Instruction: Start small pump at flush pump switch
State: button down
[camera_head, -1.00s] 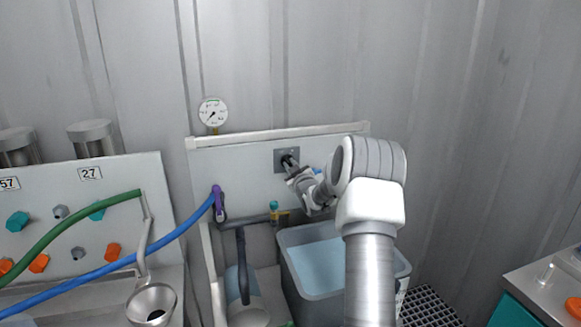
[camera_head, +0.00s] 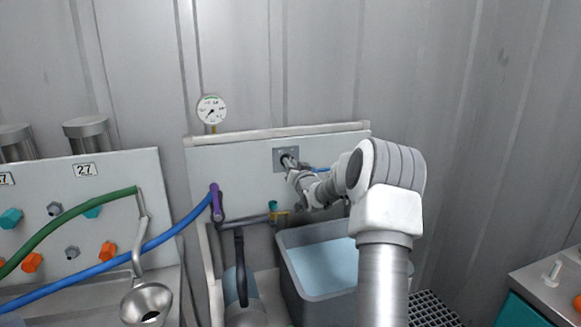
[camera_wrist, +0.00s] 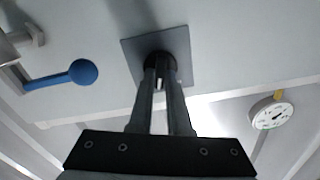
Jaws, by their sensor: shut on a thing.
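The flush pump switch is a black knob on a square grey plate (camera_head: 279,158) on the white panel. In the wrist view the plate (camera_wrist: 181,48) is close, and the black knob (camera_wrist: 160,62) sits at its middle. My gripper (camera_head: 289,162) reaches the switch from the front right. In the wrist view the two fingers of my gripper (camera_wrist: 161,80) are shut on the knob, with a small light mark between the tips. The fingers hide much of the knob. The small pump (camera_head: 243,295) seems to be the grey-blue body low under the panel.
A pressure gauge (camera_head: 211,109) stands above the panel. A blue-knobbed lever (camera_wrist: 82,72) is left of the switch in the wrist view. A grey tub of water (camera_head: 293,283) stands below my arm. Blue (camera_head: 110,266) and green (camera_head: 62,220) hoses run at the left.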

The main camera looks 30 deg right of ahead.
jog(key=shift+m, duration=1.2)
jog(key=c, duration=0.9)
grip_release()
jog(key=shift+o, duration=0.2)
jog(key=p+v, duration=0.1)
jog(key=v, duration=1.6)
jog(key=shift+s, duration=0.25)
